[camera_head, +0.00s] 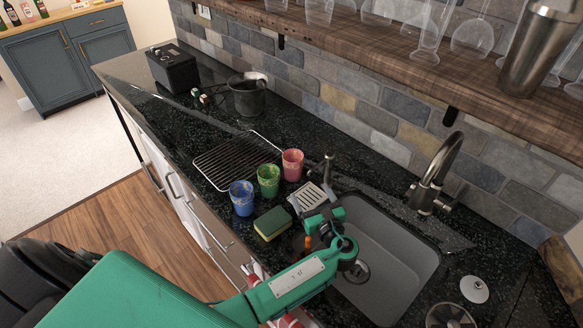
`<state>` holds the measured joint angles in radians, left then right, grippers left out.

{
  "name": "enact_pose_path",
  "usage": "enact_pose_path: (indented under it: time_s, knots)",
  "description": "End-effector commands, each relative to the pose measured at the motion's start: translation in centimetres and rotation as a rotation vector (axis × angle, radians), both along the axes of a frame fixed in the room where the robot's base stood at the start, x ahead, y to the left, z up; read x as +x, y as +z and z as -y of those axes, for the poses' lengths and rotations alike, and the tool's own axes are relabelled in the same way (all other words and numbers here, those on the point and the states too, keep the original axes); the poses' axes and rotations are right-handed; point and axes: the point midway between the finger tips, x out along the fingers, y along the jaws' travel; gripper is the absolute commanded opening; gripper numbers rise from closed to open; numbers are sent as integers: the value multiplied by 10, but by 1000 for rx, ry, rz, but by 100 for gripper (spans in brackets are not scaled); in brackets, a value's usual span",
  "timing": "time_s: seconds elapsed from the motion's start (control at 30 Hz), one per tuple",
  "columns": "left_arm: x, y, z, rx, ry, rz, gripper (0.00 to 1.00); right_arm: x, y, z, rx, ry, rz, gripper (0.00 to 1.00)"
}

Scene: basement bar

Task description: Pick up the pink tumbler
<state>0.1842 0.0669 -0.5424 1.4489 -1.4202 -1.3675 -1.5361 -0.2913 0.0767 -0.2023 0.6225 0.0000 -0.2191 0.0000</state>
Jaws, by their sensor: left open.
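The pink tumbler (292,167) stands upright on the dark stone counter, at the right end of a row with a green tumbler (268,182) and a blue tumbler (242,199). My left gripper (312,193), at the end of the green arm from the lower left, is by the sink's left rim, a little right of and nearer than the pink tumbler. It is open and holds nothing that I can see. Its fingers are small and partly hidden by its own body. The pink tumbler appears apart from it. My right gripper is not in view.
A wire rack (236,160) lies behind the tumblers. A yellow-green sponge (272,223) lies in front of them. The grey sink (395,262) with its tap (437,172) is to the right. A wooden shelf (420,76) with glassware overhangs the back. A dark pot (248,98) stands farther left.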

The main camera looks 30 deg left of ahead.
Motion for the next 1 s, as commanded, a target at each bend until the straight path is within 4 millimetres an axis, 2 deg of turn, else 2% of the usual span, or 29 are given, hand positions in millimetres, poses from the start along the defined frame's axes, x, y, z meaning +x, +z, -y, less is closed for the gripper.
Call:
enact_pose_path:
  time_s: [0.1,0.2,0.47,0.6,0.73,1.0]
  knots:
    - [17,6,-20,3,3,1,81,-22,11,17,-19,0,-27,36]
    - [30,6,-35,2,4,2,81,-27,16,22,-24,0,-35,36]
    - [46,3,-53,-2,3,1,81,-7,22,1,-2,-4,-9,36]
    - [55,7,-62,0,3,1,81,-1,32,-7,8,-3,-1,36]
    - [67,10,-75,1,4,1,81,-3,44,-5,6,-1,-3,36]
    - [81,5,-90,-3,2,2,81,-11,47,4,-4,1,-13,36]
